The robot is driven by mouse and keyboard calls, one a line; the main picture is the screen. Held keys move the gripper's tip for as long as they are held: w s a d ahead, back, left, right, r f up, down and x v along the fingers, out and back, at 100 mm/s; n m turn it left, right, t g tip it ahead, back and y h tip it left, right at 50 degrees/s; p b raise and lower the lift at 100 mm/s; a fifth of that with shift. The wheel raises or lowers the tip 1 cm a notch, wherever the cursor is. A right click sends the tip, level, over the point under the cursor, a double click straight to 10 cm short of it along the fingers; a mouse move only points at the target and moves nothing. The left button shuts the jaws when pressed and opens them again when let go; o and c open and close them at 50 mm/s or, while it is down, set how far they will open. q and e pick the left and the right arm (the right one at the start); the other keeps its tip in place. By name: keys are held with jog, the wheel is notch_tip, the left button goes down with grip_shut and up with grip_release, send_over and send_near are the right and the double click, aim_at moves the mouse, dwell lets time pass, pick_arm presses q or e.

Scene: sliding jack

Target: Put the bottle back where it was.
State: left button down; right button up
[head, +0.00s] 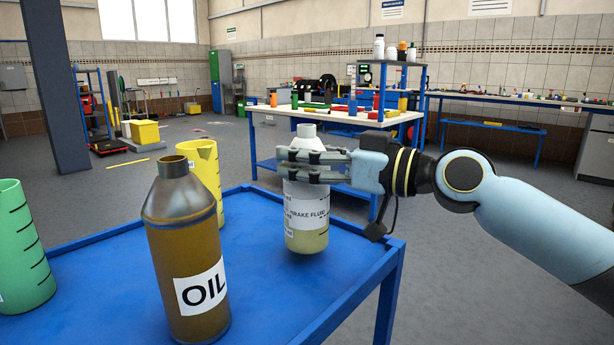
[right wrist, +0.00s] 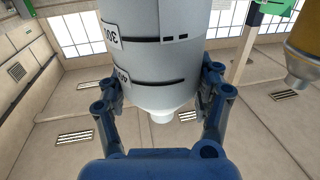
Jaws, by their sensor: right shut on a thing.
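A white bottle labelled BRAKE FLUID (head: 305,210), with pale yellowish fluid in its lower part, stands upright at the right side of the blue table (head: 262,285). My right gripper (head: 300,166) comes in from the right and is shut around the bottle's upper body, below its neck. In the right wrist view the bottle (right wrist: 160,50) sits between both fingers of the gripper (right wrist: 160,88). I cannot tell for sure whether the bottle's base touches the table or is slightly above it. My left gripper is not in view.
A brown OIL bottle (head: 185,255) stands at the table's front, left of the brake fluid. A yellow jug (head: 207,175) is behind it and a green jug (head: 22,250) is at far left. The tabletop between oil and brake fluid is free. A workbench (head: 340,115) stands behind.

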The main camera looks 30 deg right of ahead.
jog(key=shift+f, duration=1.15)
jog(key=shift+f+b, duration=0.15)
jog(key=shift+b, duration=0.25)
jog(key=o, duration=1.7)
jog(key=shift+o, duration=0.2)
